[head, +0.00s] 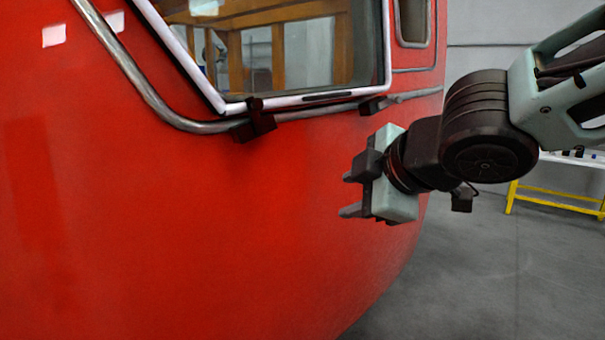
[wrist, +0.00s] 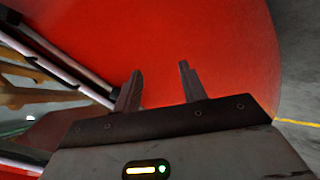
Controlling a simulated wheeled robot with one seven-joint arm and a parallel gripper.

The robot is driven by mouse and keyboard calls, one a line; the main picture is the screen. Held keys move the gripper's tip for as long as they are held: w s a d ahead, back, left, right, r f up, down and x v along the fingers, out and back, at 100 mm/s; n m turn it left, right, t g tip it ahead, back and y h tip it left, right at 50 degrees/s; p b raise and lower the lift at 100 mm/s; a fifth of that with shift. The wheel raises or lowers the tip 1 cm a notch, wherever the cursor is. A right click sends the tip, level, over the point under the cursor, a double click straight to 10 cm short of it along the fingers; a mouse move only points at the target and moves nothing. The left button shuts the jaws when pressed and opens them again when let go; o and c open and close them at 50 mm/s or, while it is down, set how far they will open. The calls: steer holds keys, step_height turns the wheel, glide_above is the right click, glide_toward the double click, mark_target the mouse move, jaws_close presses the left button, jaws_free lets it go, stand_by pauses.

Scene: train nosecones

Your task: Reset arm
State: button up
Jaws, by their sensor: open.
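My gripper (head: 350,195) is in front of the red train nosecone (head: 200,220), below the lower right part of its window frame. Its two dark fingers point left and are apart, with nothing between them. In the wrist view the open fingers (wrist: 158,85) stand before the red shell (wrist: 220,40). I cannot tell the exact gap between the fingertips and the shell. My arm comes in from the right edge.
A window (head: 280,50) with a pale frame and a metal rail (head: 150,95) sits above my gripper. Black clamps (head: 254,122) are on the rail and frame. A yellow-legged table (head: 555,192) stands at the right. Grey floor (head: 480,270) is clear below.

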steer(key=s+d+f+m+g+h+b, duration=0.1)
steer(key=s+d+f+m+g+b, duration=0.1)
steer(key=s+f, duration=0.5)
steer(key=s+d+f+m+g+h+b, duration=0.2)
steer(key=s+f+m+g, duration=0.2)
steer(key=s+f, duration=0.3)
steer(key=s+d+f+m+g+h+b, duration=0.1)
steer(key=s+d+f+m+g+b, duration=0.1)
steer(key=s+f, duration=0.5)
step_height(320, 180, down, 4)
steer(key=shift+s+r+m+g, duration=0.1)
steer(key=shift+s+m+g, duration=0.2)
steer(key=shift+m+g, duration=0.65)
